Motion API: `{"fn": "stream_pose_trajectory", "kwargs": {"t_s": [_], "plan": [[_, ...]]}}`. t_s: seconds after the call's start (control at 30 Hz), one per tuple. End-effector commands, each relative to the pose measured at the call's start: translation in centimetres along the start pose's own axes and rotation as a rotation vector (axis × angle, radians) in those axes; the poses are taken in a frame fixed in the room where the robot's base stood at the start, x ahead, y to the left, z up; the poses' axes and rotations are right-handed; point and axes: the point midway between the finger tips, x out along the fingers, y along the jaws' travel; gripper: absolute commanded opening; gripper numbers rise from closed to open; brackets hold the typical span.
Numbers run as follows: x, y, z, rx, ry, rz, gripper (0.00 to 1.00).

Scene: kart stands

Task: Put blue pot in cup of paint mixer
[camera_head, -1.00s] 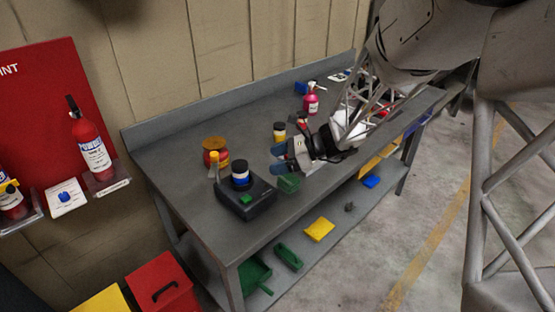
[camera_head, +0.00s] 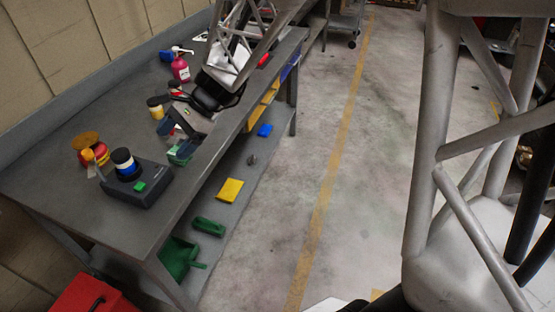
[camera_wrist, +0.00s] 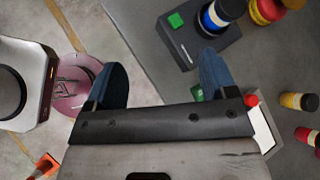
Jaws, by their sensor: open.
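The paint mixer (camera_head: 148,190) is a dark box with a green button, standing on the workbench in the head view. It also shows at the top of the wrist view (camera_wrist: 185,42). The blue pot (camera_head: 124,165), white and blue with a black lid, stands upright on the mixer, at the cup's place. The pot also shows in the wrist view (camera_wrist: 217,14).
A green box (camera_head: 181,153) lies close to my gripper. A yellow pot with a dark lid (camera_head: 156,110) and a pink bottle (camera_head: 180,70) stand farther back. Red and orange items (camera_head: 92,150) stand behind the mixer. The bench front (camera_head: 95,235) is clear.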

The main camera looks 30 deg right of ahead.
Motion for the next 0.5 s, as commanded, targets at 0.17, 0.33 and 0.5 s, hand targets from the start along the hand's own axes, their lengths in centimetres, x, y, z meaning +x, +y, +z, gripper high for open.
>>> {"fn": "stream_pose_trajectory", "kwargs": {"t_s": [0.17, 0.33, 0.5], "plan": [[-2.5, 4.1, 1.8, -0.185, 0.125, 0.068, 0.78], [-4.6, 8.0, 3.0, -0.358, 0.242, 0.143, 0.78], [-6.8, 11.7, 3.9, -0.528, 0.359, 0.225, 0.78]]}}
